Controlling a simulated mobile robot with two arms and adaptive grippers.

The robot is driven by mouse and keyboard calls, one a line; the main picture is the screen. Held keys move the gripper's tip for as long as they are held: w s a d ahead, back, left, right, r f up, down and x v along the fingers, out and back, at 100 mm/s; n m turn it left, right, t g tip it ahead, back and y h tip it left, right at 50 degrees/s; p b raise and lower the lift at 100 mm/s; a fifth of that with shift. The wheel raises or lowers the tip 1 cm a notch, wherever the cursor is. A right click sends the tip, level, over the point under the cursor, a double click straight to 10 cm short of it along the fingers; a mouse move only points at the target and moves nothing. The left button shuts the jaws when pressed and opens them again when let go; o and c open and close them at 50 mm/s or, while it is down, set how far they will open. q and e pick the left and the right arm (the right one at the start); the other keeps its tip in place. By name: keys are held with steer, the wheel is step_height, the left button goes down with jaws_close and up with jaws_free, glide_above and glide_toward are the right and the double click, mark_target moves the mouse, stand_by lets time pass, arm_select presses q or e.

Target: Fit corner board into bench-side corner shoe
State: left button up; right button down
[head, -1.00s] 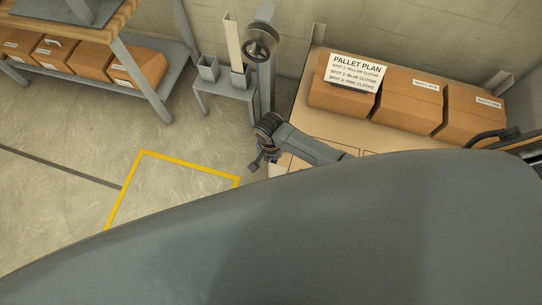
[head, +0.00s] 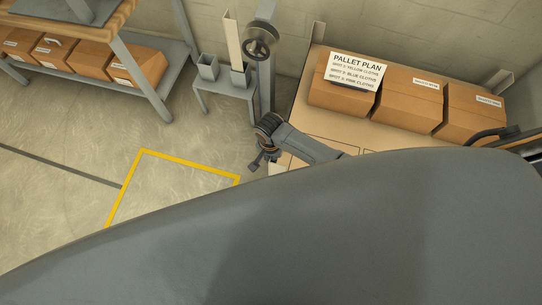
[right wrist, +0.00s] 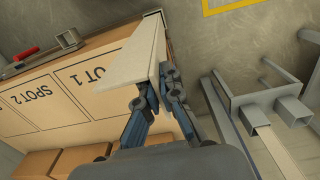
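My right gripper (head: 262,160) is low beside the front left corner of the pallet (head: 312,122) in the head view. In the right wrist view its fingers (right wrist: 158,88) close on the edge of a pale, angled corner board (right wrist: 130,62). The board stands out past the fingertips, over the pallet edge near the SPOT 1 outline. The corner shoe at this corner is not clearly visible; the board and gripper cover that area. I cannot tell whether the board's far end is seated. My left gripper is not in view.
Brown boxes (head: 409,98) and a PALLET PLAN sign (head: 355,70) line the pallet's back. A grey stand (head: 225,90) holds another pale board (head: 233,46). A handwheel column (head: 261,45) stands beside it. A shelf bench (head: 152,85) is at left. Yellow-marked floor (head: 170,185) is clear.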

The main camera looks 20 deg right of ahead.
steer(key=shift+f, duration=0.15)
step_height(320, 180, down, 9)
steer(key=b, duration=0.6)
steer(key=shift+b, duration=0.35)
steer(key=c, duration=1)
jaws_free()
steer(key=shift+o, duration=0.2)
stand_by(0.8)
steer(key=shift+r, duration=0.25)
step_height(320, 180, up, 6)
steer(key=p, duration=0.6)
steer(key=shift+f+p, duration=0.1)
steer(key=shift+p, duration=0.3)
stand_by(0.5)
